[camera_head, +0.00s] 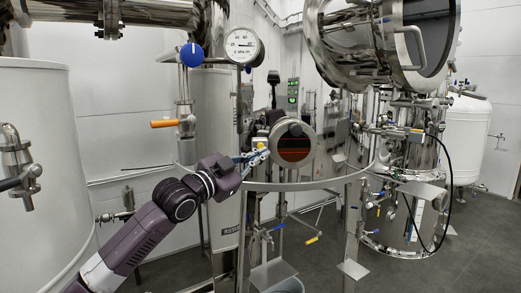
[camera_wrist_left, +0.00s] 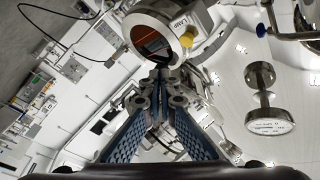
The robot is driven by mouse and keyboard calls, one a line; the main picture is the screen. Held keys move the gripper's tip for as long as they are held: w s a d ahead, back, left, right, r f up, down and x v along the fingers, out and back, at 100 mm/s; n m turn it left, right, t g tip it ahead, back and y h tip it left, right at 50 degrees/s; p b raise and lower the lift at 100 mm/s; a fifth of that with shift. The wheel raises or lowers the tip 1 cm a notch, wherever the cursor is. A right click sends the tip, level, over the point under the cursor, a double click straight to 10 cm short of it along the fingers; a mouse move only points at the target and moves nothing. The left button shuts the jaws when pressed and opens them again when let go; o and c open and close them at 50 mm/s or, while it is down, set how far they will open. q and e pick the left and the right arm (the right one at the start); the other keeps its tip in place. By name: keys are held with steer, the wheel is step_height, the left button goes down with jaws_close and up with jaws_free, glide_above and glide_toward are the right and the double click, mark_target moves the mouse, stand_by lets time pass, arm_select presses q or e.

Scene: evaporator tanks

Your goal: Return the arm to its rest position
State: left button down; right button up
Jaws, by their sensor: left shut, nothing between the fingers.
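My left arm (camera_head: 150,222) reaches in from the lower left in the head view. Its left gripper (camera_head: 258,150) is at the middle of the picture, pointing right, just left of a round sight glass with an orange-brown pane (camera_head: 294,148). The left wrist view shows the blue-padded fingers of this gripper (camera_wrist_left: 160,82) converging at their tips, shut and empty. The sight glass (camera_wrist_left: 150,42) lies just beyond the fingertips there; I cannot tell whether they touch it. My right gripper is not in view.
A pressure gauge (camera_head: 242,45) and a blue knob (camera_head: 192,55) stand above the arm. An orange-handled valve (camera_head: 164,124) is left of the gripper. A white tank (camera_head: 40,160) is at the left. Steel vessels fill the right. Grey floor (camera_head: 470,235) is open at the lower right.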

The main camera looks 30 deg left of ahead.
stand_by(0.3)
